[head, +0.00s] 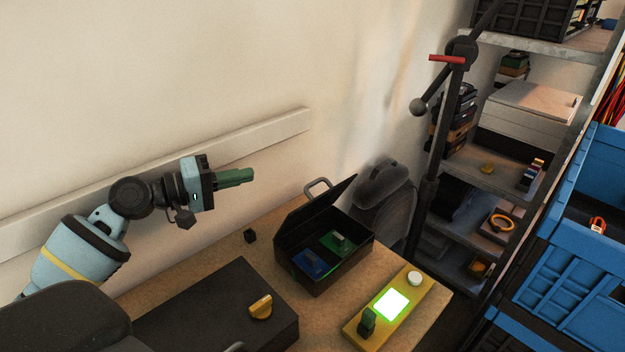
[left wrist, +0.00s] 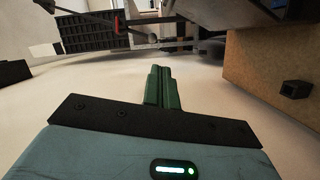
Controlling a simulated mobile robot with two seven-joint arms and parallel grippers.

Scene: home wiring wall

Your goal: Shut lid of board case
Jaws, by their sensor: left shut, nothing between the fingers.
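The board case (head: 318,272) is a small black box on the wooden table in the head view. Its lid (head: 312,218) stands open, tilted up along the back side, with a grey handle (head: 317,187) at its upper edge. Inside lie a blue board (head: 311,263) and a green board (head: 338,243). My left gripper (head: 250,174) has green fingers, shut and empty, in the air to the left of the lid and apart from it. The fingers also show in the left wrist view (left wrist: 162,90). My right gripper is not in view.
A yellow panel (head: 415,305) with a lit green screen stands right of the case. A dark box (head: 210,308) with a yellow knob is at the front left. A dark backpack (head: 385,205) and shelves are behind.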

